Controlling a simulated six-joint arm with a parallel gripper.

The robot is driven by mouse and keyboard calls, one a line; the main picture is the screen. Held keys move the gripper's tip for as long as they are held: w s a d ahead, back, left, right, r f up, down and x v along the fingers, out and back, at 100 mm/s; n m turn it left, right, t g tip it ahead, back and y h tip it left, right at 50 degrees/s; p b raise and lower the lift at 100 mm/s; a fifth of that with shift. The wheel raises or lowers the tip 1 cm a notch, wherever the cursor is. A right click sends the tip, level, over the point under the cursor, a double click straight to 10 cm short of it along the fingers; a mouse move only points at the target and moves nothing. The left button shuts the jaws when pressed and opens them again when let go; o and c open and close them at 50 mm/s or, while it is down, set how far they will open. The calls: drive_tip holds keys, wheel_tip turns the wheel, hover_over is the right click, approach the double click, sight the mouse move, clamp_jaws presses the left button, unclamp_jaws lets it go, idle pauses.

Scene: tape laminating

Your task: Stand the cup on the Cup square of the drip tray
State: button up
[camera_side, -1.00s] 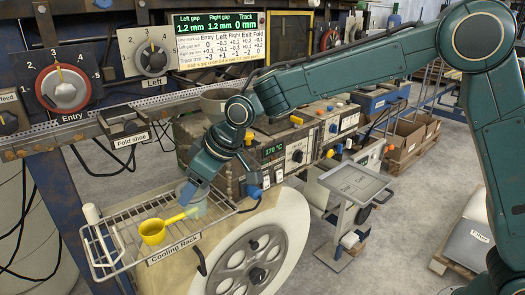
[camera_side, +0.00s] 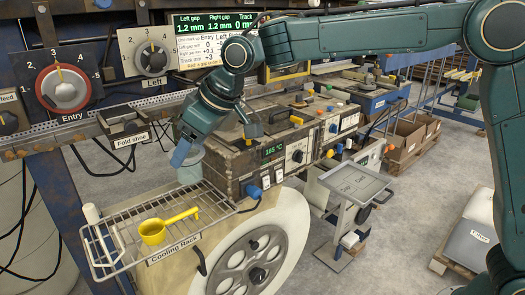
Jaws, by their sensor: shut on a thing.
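My gripper (camera_side: 184,155) is shut on a pale grey-green cup (camera_side: 190,172) and holds it above the back of the cooling rack. The gripper hides part of the cup; the cup looks roughly upright. The drip tray appears to be the flat grey tray (camera_side: 382,193) on a stand, well to the right of my gripper.
A yellow scoop (camera_side: 154,232) lies on the wire cooling rack (camera_side: 112,256). A machine block with knobs and a temperature display (camera_side: 272,150) stands between the cup and the tray. A large spoked wheel (camera_side: 250,258) is below.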

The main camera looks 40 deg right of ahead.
wheel_tip(320, 180, up, 9)
drive_tip(key=w+d+m+t+h, duration=0.1)
drive_tip(key=w+d+m, duration=0.2)
drive_tip(key=d, duration=0.8)
drive_tip(key=w+d+m+h, duration=0.2)
drive_tip(key=w+d, duration=0.1)
drive_tip(key=d, duration=0.8)
drive_tip(key=m+g+h, duration=0.1)
drive_tip(key=m+h, duration=0.3)
drive_tip(key=m, duration=0.5)
hover_over(347, 192)
wheel_tip(347, 192, down, 17)
drive_tip(key=shift+d+f, duration=0.15)
drive_tip(key=shift+f, duration=0.35)
drive_tip(key=shift+f, duration=0.1)
wheel_tip(347, 192, down, 20)
drive_tip(key=shift+r, duration=0.15)
